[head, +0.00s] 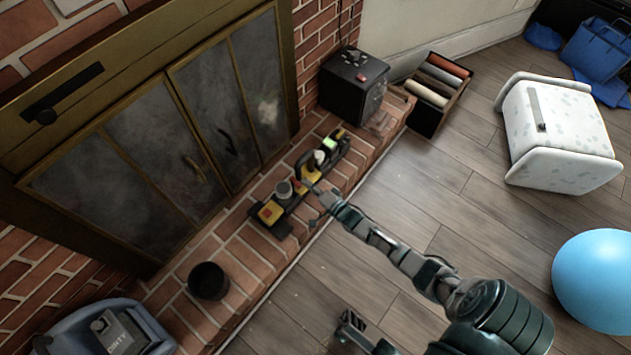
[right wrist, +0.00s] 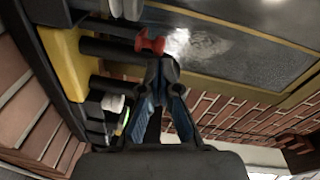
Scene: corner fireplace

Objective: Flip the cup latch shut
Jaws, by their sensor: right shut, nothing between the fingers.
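A long black and yellow device (head: 270,213) lies on the brick hearth, with a small grey cup (head: 284,190) standing in its near part. A small red piece (head: 301,190), which looks like the latch, sits beside the cup. In the right wrist view the red latch (right wrist: 150,41) is just beyond my fingertips; I cannot tell whether they touch it. My right gripper (head: 315,190) is shut and empty, beside the device near the cup. It also shows in the right wrist view (right wrist: 160,65). My left gripper (head: 351,322) seems to show at the bottom edge, its jaws unclear.
The fireplace doors (head: 190,130) rise behind the device. A black pot (head: 208,281) and a black box (head: 352,82) stand on the hearth. A crate of rolls (head: 432,112), a white stool (head: 555,130) and a blue ball (head: 600,280) are on the floor.

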